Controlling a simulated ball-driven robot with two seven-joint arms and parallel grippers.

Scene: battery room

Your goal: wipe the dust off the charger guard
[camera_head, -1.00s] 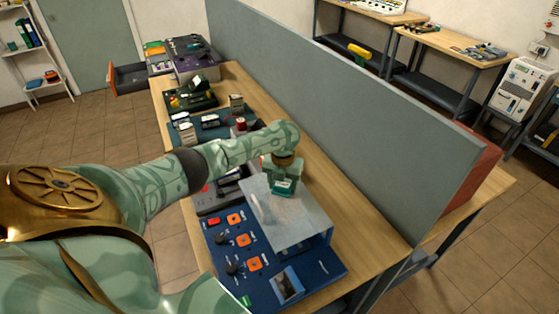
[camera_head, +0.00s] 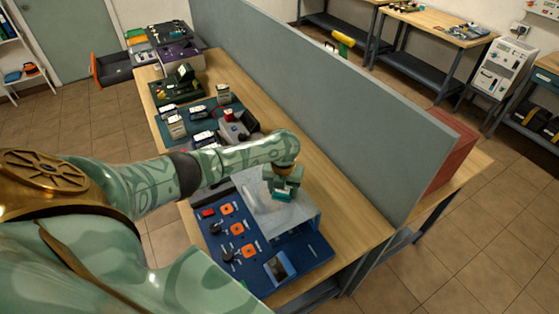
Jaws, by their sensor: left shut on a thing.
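The charger guard (camera_head: 293,217) is a pale grey, flat-topped cover standing over the blue charger panel (camera_head: 235,270) on the bench. Whitish smears, apparently dust, show on the left part of its top. My left gripper (camera_head: 285,180) points down over the right part of the guard top. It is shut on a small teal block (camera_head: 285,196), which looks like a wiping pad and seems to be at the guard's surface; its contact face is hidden. My left forearm and hand cover the guard's far edge. My right gripper is not in view.
A grey divider (camera_head: 320,110) runs along the bench's right side. The blue panel carries orange switches and black knobs left of the guard. Beyond my arm are a teal mat (camera_head: 205,110) with several small items and a green tray (camera_head: 170,88). Bare wood (camera_head: 350,225) lies right of the guard.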

